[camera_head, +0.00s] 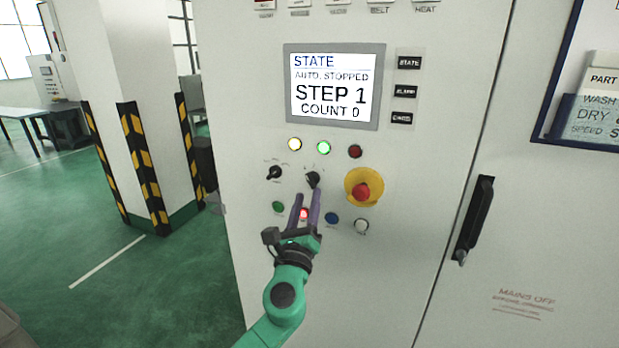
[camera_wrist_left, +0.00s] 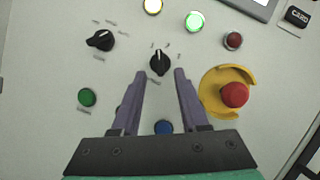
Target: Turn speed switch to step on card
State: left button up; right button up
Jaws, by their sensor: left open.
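Two black rotary switches sit on the grey panel. The right one (camera_head: 312,178) is in front of my left gripper (camera_head: 307,193); its pointer is roughly upright in the left wrist view (camera_wrist_left: 160,62). The other switch (camera_head: 274,172) is to its left. Their labels are too small to read, so I cannot tell which is the speed switch. My left gripper is open and empty, its purple fingertips just below and either side of the right switch; contact is not clear. The card (camera_head: 597,118) at the right edge is cut off; it reads PART, WASH, DRY and SPEED, the value hidden.
The screen (camera_head: 333,88) reads AUTO, STOPPED, STEP 1, COUNT 0. A red emergency button (camera_head: 362,192) on a yellow collar sits right of the switches. Push buttons, including a blue one (camera_head: 332,218), lie below. A black door handle (camera_head: 474,218) stands farther right.

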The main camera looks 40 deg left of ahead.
aim_at(311, 184)
pick_arm(q)
jog(key=x, duration=0.3)
jog(key=shift+r+p, duration=0.2)
jog(key=shift+p, duration=0.15)
jog(key=shift+w+a, duration=0.2)
jog(key=shift+w, duration=0.15)
jog(key=shift+s, duration=0.1)
grip_shut()
jog(key=n+g, duration=0.1)
jog(key=n, duration=0.1)
jog(key=n+g+y, duration=0.1)
jog(key=n, duration=0.2)
jog(key=shift+d+r, duration=0.1)
jog(key=shift+d, duration=0.1)
grip_release()
